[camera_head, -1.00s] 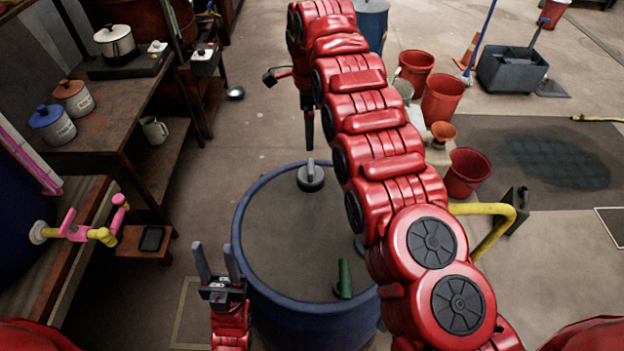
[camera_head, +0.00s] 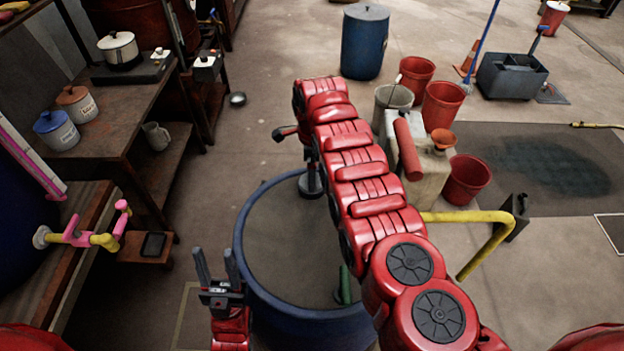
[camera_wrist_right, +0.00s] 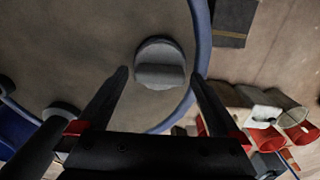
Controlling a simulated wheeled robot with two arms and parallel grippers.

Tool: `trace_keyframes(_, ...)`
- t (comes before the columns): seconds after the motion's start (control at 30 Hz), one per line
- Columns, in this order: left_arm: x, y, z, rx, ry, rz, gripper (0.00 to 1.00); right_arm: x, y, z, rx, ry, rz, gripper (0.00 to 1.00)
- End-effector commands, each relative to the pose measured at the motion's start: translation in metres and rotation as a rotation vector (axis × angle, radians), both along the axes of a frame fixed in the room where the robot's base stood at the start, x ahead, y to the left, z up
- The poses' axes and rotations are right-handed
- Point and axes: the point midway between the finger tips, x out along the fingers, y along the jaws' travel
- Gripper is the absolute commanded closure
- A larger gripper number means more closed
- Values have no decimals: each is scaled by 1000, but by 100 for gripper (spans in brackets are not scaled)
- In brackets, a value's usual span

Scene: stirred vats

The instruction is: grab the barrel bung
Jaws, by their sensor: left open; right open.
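A grey round bung with a raised bar grip (camera_wrist_right: 160,68) sits on the large blue-rimmed barrel (camera_wrist_right: 203,40), near its rim. In the head view the bung (camera_head: 311,188) shows low beside my right arm, partly hidden. My right gripper (camera_wrist_right: 160,75) is open, its two fingertips to either side of the bung in the wrist view. I cannot tell how far above it they are. My left gripper (camera_head: 218,268) is open and empty, pointing up beside the barrel's near left side (camera_head: 238,250).
A green object (camera_head: 345,285) stands on the barrel, partly behind my arm. Another grey round piece (camera_wrist_right: 60,110) shows at the wrist view's left. Red buckets (camera_head: 443,103), a beige canister (camera_head: 430,175) and a yellow pipe (camera_head: 480,262) are to the right. A workbench (camera_head: 120,115) stands left.

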Motion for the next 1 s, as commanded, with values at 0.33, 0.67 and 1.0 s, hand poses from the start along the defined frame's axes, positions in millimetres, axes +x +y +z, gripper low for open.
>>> trace_keyframes(0.33, 0, 0, -4, 0, 0, 0, 53, 0, 0, -12, 0, 0, -1, 0)
trace_keyframes(0.67, 0, 0, -4, 0, 0, 0, 53, 0, 0, -12, 0, 0, -1, 59)
trace_keyframes(1.0, 0, 0, -4, 0, 1, 0, 53, 0, 0, -11, 0, 0, -1, 76)
